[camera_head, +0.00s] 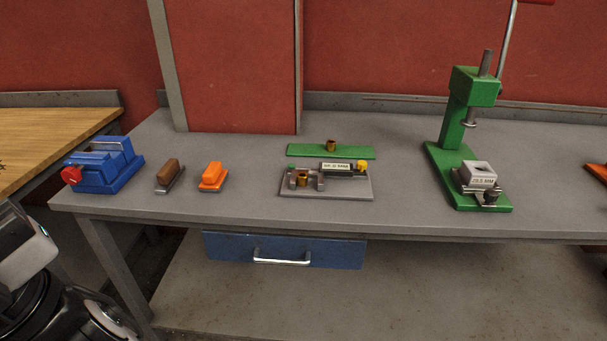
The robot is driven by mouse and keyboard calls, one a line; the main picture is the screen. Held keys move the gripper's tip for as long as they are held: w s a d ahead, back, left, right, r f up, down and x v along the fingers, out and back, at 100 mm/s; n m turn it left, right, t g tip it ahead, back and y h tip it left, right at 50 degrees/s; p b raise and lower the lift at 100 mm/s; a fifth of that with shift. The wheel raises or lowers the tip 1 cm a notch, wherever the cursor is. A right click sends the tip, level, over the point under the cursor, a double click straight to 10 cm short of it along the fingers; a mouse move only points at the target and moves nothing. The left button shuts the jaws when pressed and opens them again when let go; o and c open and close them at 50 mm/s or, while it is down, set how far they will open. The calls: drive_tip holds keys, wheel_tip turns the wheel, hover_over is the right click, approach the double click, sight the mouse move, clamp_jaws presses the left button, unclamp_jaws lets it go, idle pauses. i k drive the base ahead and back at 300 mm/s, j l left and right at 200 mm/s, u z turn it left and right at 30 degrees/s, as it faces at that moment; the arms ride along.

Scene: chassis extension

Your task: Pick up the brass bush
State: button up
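A small brass-coloured bush (331,145) stands upright on a flat green strip (299,150) near the middle of the bench. A second brass-coloured ring or bush (302,180) sits in a grey fixture plate (345,190) just in front of the strip, between grey blocks. The frame does not show which one is meant. The fixture also carries a labelled dark gauge with a yellow knob (362,168). My gripper's fingers are not in view. Only part of my own white and black arm shows at the lower left, well apart from both brass pieces.
A blue vise (104,167) with a red knob, a brown-topped brush or block (168,173) and an orange one (212,175) stand on the left. A green press (459,150) holds a labelled grey block (479,175) at right. Bare grey bench lies between fixture and press.

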sight(302, 177)
drive_tip(key=i+j+z, duration=0.1)
drive_tip(key=j+z, duration=0.25)
drive_tip(key=j, duration=1)
drive_tip(key=j+z, duration=0.3)
drive_tip(key=j, duration=1)
drive_tip(key=i, duration=0.9)
